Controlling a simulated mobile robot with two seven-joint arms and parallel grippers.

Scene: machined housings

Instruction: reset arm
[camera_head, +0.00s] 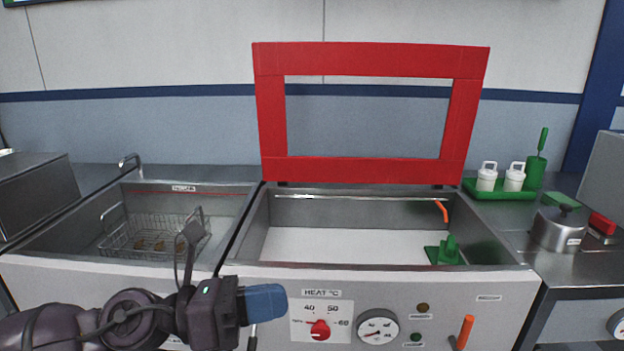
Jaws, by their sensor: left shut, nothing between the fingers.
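My left gripper (266,304) is in the lower left of the head view, with its arm coming in from the left edge. Its blue fingers are shut with nothing between them. It hangs in front of the steel front panel, to the left of the heat dial, and appears apart from it. The right gripper is not in view.
A wire basket (150,236) with small brown parts sits in the left tank.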

